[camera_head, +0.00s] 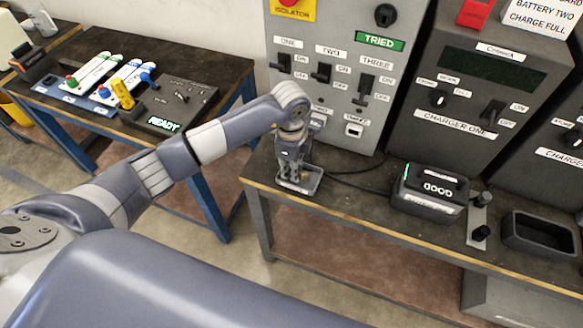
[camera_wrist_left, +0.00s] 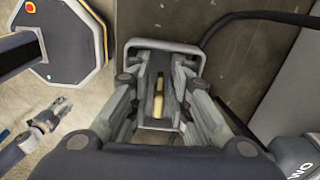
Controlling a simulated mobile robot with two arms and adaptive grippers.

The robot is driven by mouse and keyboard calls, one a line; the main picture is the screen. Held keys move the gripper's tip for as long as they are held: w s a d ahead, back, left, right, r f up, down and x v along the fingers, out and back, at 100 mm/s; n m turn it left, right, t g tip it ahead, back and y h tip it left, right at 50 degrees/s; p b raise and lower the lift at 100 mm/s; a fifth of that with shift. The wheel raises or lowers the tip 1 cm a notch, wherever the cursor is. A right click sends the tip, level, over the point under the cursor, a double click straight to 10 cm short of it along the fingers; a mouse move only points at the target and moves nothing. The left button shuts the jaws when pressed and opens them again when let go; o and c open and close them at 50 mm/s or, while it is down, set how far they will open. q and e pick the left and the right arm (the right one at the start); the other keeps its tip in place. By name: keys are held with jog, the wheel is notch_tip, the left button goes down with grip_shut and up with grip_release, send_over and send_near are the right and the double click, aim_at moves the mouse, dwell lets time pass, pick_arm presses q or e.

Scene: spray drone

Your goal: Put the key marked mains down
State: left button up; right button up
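My left gripper (camera_head: 291,178) points down over a small shallow tray (camera_head: 313,186) at the left end of the grey bench. In the left wrist view its fingers (camera_wrist_left: 160,108) are close together around a narrow brass-coloured piece, seemingly the key (camera_wrist_left: 158,98). The tray's rim (camera_wrist_left: 196,50) shows behind the fingertips. I cannot read any mark on the key, and the fingers hide part of it. Whether the key touches the tray is unclear. What looks like my right gripper (camera_wrist_left: 58,112) is small at the lower left of the wrist view, away from the bench.
A switch panel (camera_head: 335,110) stands right behind the tray. A box reading GOOD (camera_head: 430,190), an upright post (camera_head: 478,225) and an empty dark bin (camera_head: 540,238) lie to the right. A cable (camera_head: 350,186) runs beside the tray. A second table (camera_head: 215,75) holds coloured tools.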

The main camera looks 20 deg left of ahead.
pick_arm(q)
notch_tip(320, 180, up, 12)
jog(key=b, duration=0.2)
jog(key=shift+f, duration=0.15)
dwell(0.4)
